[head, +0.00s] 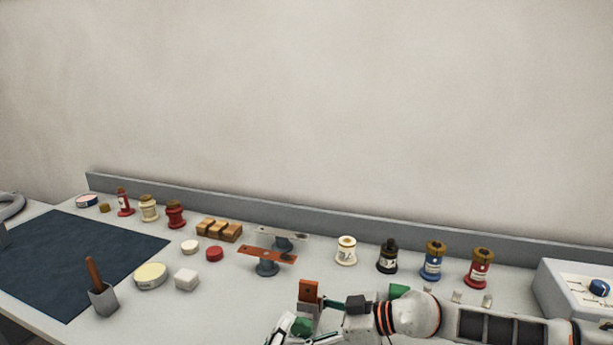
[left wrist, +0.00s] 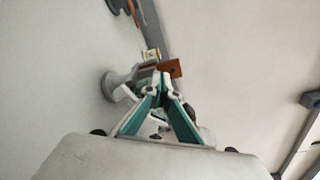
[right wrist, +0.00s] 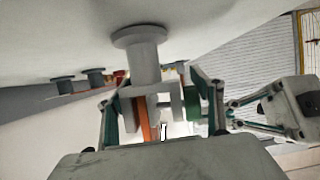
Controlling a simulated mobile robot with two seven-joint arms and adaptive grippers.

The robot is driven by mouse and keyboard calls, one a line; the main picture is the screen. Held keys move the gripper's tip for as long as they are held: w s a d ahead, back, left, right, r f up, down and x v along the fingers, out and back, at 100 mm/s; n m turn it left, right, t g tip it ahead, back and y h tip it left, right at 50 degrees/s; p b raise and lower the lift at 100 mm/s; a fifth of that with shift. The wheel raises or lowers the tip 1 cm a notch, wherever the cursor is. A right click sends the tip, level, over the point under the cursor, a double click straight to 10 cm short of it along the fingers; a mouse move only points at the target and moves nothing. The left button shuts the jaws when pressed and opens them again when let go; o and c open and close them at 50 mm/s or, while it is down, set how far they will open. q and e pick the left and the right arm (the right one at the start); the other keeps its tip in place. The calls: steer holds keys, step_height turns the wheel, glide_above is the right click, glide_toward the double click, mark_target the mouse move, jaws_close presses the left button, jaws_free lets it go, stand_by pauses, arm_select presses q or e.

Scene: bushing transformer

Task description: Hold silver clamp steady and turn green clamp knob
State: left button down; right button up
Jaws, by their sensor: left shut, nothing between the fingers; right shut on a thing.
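The silver clamp (right wrist: 145,62) stands on a round foot in the right wrist view and holds a copper-orange bar (right wrist: 142,118). It sits between the fingers of my right gripper (right wrist: 157,108), which is shut on it. The green knob (right wrist: 193,104) is at the clamp's right side, close to one right finger. My left gripper (right wrist: 229,113) is just right of the knob, its fingers shut with nothing between them. In the left wrist view its tips (left wrist: 163,82) point at the clamp. In the head view the orange bar (head: 308,292) rises beside the grippers; the clamp is largely hidden.
A second stand (head: 267,268) with a copper bar is behind. Several coloured bushings, such as a white one (head: 346,251), line the back.

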steer(key=shift+r, duration=0.15)
arm_select(q)
steer(key=v, duration=0.5)
steer(key=shift+s+a, duration=0.2)
steer(key=shift+s, duration=0.1)
arm_select(e)
steer(key=o, duration=1.7)
arm_select(q)
steer(key=shift+r, duration=0.1)
arm_select(e)
steer(key=shift+o, duration=0.2)
